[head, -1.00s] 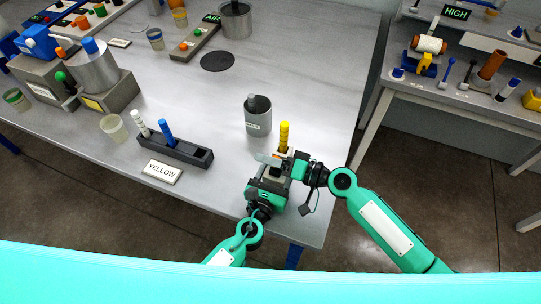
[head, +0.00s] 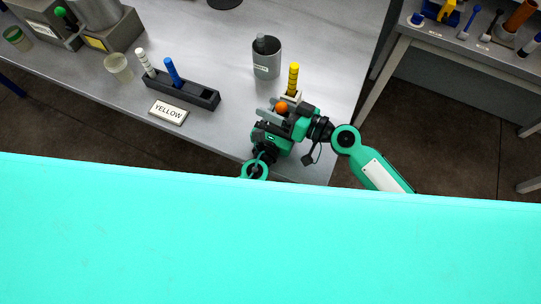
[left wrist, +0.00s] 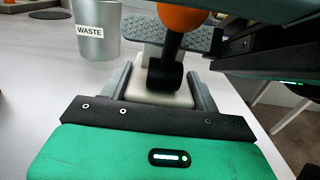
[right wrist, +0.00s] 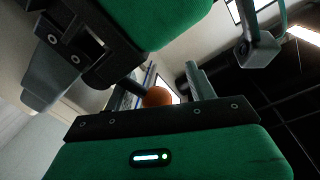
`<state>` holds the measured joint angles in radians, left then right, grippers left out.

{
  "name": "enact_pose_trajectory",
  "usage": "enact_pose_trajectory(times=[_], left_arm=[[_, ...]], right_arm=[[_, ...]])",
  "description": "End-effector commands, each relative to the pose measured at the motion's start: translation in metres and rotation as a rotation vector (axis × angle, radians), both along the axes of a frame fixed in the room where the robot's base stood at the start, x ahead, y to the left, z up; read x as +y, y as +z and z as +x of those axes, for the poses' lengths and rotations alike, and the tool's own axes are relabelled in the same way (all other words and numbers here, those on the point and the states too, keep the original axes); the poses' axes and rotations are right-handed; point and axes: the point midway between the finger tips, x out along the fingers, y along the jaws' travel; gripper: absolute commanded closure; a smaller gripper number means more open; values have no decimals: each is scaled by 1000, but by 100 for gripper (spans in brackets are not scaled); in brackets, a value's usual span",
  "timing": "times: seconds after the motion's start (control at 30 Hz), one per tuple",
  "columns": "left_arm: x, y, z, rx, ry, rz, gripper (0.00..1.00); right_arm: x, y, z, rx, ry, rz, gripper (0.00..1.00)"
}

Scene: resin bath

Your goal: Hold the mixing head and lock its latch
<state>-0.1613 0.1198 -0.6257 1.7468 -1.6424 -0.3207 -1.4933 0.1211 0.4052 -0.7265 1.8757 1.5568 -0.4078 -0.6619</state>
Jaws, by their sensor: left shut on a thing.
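The mixing head shows in the left wrist view as a pale body (left wrist: 160,97) with a black lever topped by an orange knob (left wrist: 182,17). My left gripper (left wrist: 163,85) is shut on the pale body, one finger on each side. In the head view a yellow ribbed stick (head: 293,78) stands just behind the orange knob (head: 282,107). My right gripper (head: 277,110) is at the knob, above my left gripper (head: 268,135). In the right wrist view the knob (right wrist: 158,96) shows between the right gripper's parted fingers (right wrist: 160,90), with a gap on its right.
A grey waste cup (head: 267,60) stands behind the mixing head; its label shows in the left wrist view (left wrist: 96,30). A dark rack (head: 185,90) with white and blue sticks and a YELLOW sign (head: 168,111) are to the left. The table's right edge is close to my right arm.

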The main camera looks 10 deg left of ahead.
Motion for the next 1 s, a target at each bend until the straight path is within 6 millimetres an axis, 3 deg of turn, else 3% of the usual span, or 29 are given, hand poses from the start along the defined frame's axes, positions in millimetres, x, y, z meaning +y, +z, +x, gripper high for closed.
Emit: enact_pose_trajectory(times=[0.73, 1.0], left_arm=[[0, -1, 0, 0, 0, 1, 73], [0, -1, 0, 1, 0, 1, 73]], right_arm=[[6, -19, -22, -458, 0, -152, 44], [-47, -19, -46, -452, -1, -151, 44]])
